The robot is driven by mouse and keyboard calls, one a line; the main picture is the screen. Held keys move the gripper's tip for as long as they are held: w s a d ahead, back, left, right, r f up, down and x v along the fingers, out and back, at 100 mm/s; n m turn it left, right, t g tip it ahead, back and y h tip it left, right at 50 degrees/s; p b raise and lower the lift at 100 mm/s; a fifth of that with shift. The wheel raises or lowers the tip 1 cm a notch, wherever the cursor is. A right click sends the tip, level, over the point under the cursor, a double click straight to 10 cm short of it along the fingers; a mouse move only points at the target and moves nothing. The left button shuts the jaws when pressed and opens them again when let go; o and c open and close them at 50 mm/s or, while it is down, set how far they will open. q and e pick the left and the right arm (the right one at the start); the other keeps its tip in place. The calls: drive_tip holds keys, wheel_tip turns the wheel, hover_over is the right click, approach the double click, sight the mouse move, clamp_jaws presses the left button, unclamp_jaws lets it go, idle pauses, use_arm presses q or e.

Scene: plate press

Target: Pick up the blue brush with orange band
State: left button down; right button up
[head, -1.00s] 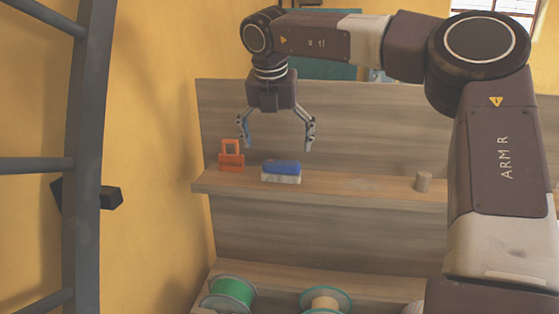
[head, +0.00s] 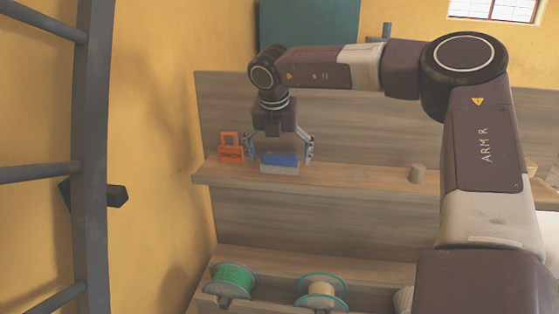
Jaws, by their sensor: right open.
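A blue brush (head: 280,159) with pale bristles underneath lies on the upper wooden shelf, left of its middle. No orange band can be made out on it at this size. My right gripper (head: 279,161) is open and points down, with one finger at each end of the brush. The fingers are at about the brush's height; I cannot tell whether they touch it. My left gripper is not in view.
An orange padlock-shaped object (head: 231,154) stands on the shelf (head: 345,176) just left of the gripper. A green spool (head: 233,279) and a tan spool (head: 321,290) sit below. A dark ladder (head: 90,150) fills the left side.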

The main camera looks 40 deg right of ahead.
sight(279, 154)
drive_tip(key=c, duration=1.3)
wheel_tip(279, 154, up, 9)
drive_tip(key=b, duration=0.2)
drive_tip(key=shift+b, duration=0.3)
drive_tip(key=shift+r, duration=0.5)
drive_tip(key=o, duration=0.5)
drive_tip(key=c, duration=0.3)
